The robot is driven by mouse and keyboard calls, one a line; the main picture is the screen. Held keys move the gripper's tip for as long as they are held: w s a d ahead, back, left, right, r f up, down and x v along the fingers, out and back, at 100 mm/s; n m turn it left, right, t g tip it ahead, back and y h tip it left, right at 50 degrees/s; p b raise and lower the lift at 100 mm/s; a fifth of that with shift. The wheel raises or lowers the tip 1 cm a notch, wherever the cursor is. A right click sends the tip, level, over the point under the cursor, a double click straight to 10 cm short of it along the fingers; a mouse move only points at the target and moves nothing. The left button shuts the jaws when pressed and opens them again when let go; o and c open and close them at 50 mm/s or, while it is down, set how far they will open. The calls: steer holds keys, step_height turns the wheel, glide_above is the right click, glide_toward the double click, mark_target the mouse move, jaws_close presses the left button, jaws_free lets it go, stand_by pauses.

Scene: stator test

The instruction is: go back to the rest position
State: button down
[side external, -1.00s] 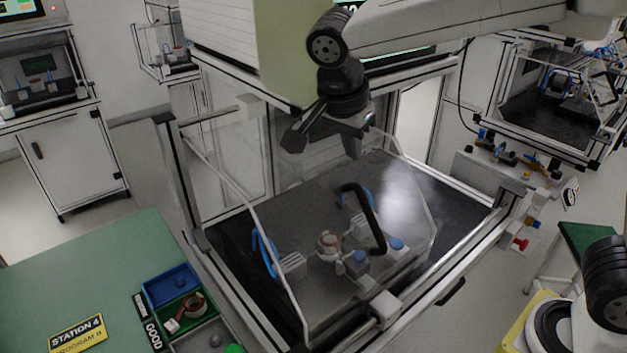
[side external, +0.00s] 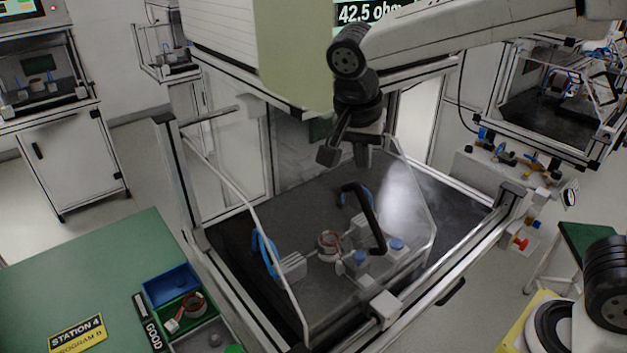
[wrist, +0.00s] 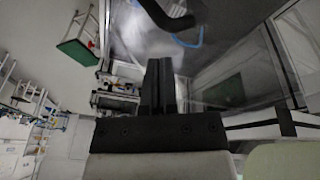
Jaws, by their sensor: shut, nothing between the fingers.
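My gripper (side external: 361,160) hangs above the back part of the test station, behind and above the black handle (side external: 372,215), and looks clear of it. In the wrist view my gripper (wrist: 158,80) shows its two dark fingers together, with nothing between them. The black handle also shows at the top of the wrist view (wrist: 165,14). A stator (side external: 329,244) with reddish windings sits in the fixture, seen through the clear cover (side external: 433,215). The cover looks lowered over the fixture.
A display (side external: 368,13) partly hidden by my arm reads "42,5 ohm". Metal frame posts (side external: 180,180) flank the station.

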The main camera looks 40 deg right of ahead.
mark_target(410, 252)
steer(key=s+d+f+n, duration=0.1)
steer(key=f+n, duration=0.1)
steer(key=f, duration=0.1)
steer(key=s+d+f+n+y, duration=0.1)
steer(key=d+f+n, duration=0.1)
steer(key=f, duration=0.1)
steer(key=s+d+f+n, duration=0.1)
steer(key=f+n, duration=0.1)
steer(key=f, duration=0.1)
steer(key=shift+s+d+n+t+y, duration=0.2)
steer(key=shift+s+n+t+y, duration=0.1)
steer(key=shift+y, duration=0.1)
steer(key=s+d+f+n, duration=0.1)
steer(key=f+n, duration=0.1)
steer(key=s+d+f+n+t, duration=0.1)
steer(key=s+f, duration=0.1)
steer(key=s+d+f+n+y, duration=0.1)
steer(key=s+f+n, duration=0.1)
steer(key=f, duration=0.1)
steer(key=shift+s+d+n, duration=0.25)
steer(key=shift+d+n, duration=0.05)
